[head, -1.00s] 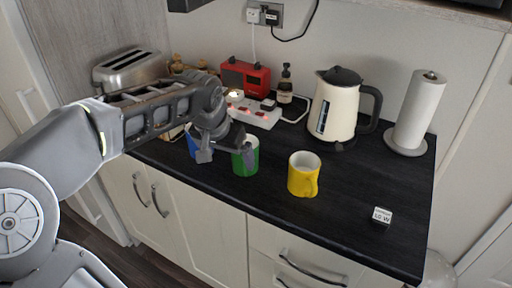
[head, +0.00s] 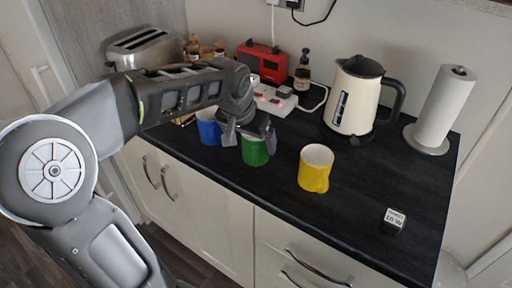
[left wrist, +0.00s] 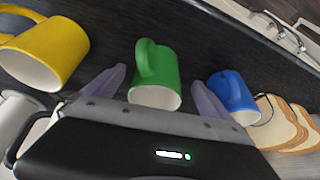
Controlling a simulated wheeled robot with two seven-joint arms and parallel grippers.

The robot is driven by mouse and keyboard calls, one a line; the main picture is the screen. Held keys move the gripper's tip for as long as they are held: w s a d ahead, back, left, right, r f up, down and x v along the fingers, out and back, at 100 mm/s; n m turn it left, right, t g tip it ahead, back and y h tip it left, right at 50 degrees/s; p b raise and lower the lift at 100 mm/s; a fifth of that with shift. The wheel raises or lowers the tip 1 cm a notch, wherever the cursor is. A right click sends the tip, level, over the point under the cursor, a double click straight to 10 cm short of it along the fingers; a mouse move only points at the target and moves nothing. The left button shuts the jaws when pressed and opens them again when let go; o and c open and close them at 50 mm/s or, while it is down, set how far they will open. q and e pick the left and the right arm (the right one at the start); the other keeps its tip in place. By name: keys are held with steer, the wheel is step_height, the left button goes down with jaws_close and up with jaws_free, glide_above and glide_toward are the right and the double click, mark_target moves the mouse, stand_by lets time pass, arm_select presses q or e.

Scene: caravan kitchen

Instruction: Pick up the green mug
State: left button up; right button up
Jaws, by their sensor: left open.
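The green mug (head: 256,153) stands upright on the dark counter, between a blue mug and a yellow mug. My left gripper (head: 250,142) is open at the green mug, and in the head view its fingers hide part of the mug. In the left wrist view the green mug (left wrist: 157,78) shows between the two spread fingers of my left gripper (left wrist: 158,95), with its handle toward the top of the picture. I cannot tell whether a finger touches it. My right gripper is not in view.
The blue mug (head: 208,127) stands close on the left and the yellow mug (head: 315,168) on the right. Behind are a toaster (head: 146,48), red radio (head: 262,62), power strip (head: 275,101), cream kettle (head: 353,98) and paper roll (head: 443,108).

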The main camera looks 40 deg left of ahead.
arm_select(q)
steer(key=shift+p+x, duration=0.45)
steer(key=shift+x, duration=2.15)
steer(key=shift+d, duration=0.1)
steer(key=shift+c, duration=0.2)
steer(key=shift+w+r, duration=0.1)
steer(key=c, duration=2)
steer(key=shift+r, duration=0.15)
step_height(320, 180, up, 10)
